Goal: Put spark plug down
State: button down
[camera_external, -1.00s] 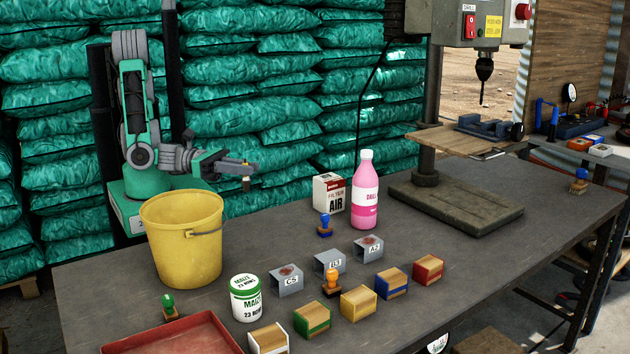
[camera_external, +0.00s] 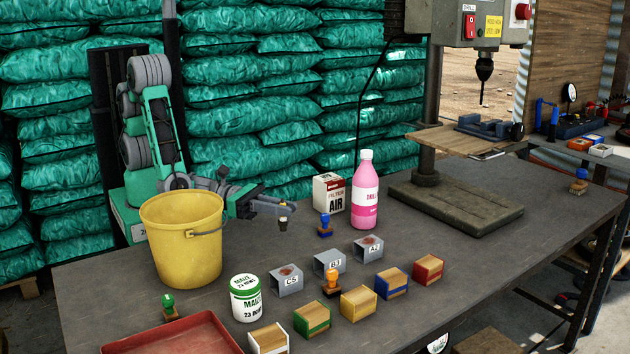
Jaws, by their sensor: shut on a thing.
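My gripper (camera_external: 284,210) is shut on the spark plug (camera_external: 283,224), a small piece with a dark lower end. It hangs below the fingertips, above the table (camera_external: 255,250), to the right of the yellow bucket (camera_external: 180,240). It appears to be a little above the surface, but the exact gap is hard to tell. The spark plug is small in this view, so its details are unclear.
Grey blocks marked C5 (camera_external: 286,280), B3 (camera_external: 329,263) and A2 (camera_external: 368,249) stand in front. A blue stamp (camera_external: 325,225), an air filter box (camera_external: 329,193) and a pink bottle (camera_external: 365,195) stand to the right. Bare table lies below my gripper.

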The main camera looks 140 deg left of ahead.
aim_at(280, 226)
jog(key=f, duration=0.1)
jog(key=w+f+b, duration=0.1)
jog(key=f, duration=0.1)
jog(key=w+f, duration=0.1)
jog(key=f, duration=0.1)
jog(key=shift+a+b, duration=0.4)
jog(key=shift+f, duration=0.25)
jog(key=c, duration=1.4)
grip_release()
jog(key=shift+s+r, duration=0.1)
jog(key=shift+b, duration=0.35)
jog(key=b+v, duration=0.1)
jog(key=v, duration=0.6)
jog(key=shift+o, duration=0.4)
jog(key=shift+s+d+r, duration=0.1)
jog(key=shift+s+d, duration=0.1)
jog(key=shift+s, duration=0.2)
